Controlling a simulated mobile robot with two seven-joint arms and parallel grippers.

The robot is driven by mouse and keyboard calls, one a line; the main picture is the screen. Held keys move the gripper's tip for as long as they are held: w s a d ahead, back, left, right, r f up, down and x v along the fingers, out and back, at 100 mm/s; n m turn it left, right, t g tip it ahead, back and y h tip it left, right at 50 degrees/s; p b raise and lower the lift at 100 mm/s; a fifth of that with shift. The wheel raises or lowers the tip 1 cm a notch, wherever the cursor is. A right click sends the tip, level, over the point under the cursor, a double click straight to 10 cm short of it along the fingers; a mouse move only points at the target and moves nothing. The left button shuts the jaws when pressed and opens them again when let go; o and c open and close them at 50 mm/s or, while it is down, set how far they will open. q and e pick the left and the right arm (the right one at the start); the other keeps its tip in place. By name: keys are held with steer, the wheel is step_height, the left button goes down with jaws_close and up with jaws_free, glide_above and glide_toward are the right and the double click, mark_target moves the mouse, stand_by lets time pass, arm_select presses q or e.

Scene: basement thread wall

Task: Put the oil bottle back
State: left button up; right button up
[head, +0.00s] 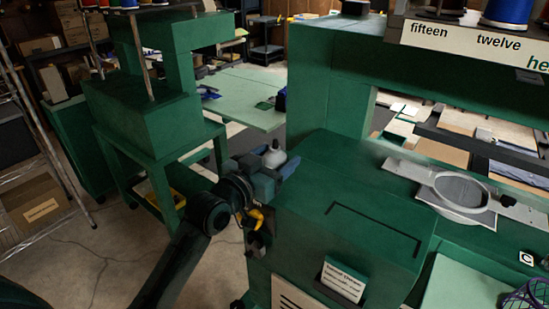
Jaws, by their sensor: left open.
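A small white oil bottle (274,156) with a narrow tip stands upright at the left edge of the green embroidery machine (345,190). My left gripper (272,172) is open at the bottle, with blue-grey fingers in front of and beside its lower part. The bottle's base is hidden by the gripper, so I cannot tell what it rests on or whether the fingers touch it. My right gripper is not in view.
A printed label card (342,281) stands on the machine's front. An embroidery hoop (460,192) lies at the right. Thread spools (508,13) sit on a labelled shelf above. Another green machine (150,100) stands at the left, beside a metal rack (40,130). Floor between them is clear.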

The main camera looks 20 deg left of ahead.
arm_select(q)
steer(key=shift+r, duration=0.2)
steer(key=v, duration=0.5)
steer(key=b+v, duration=0.1)
steer(key=v, duration=0.4)
steer(key=shift+s+a+f, duration=0.1)
steer(key=shift+s+f, duration=0.1)
steer(key=shift+s, duration=0.05)
steer(key=shift+s+a+r+b, duration=0.1)
steer(key=shift+s+b, duration=0.05)
steer(key=shift+s, duration=0.2)
steer(key=shift+s+a+r+b, duration=0.1)
steer(key=shift+s+b, duration=0.05)
steer(key=shift+s, duration=0.2)
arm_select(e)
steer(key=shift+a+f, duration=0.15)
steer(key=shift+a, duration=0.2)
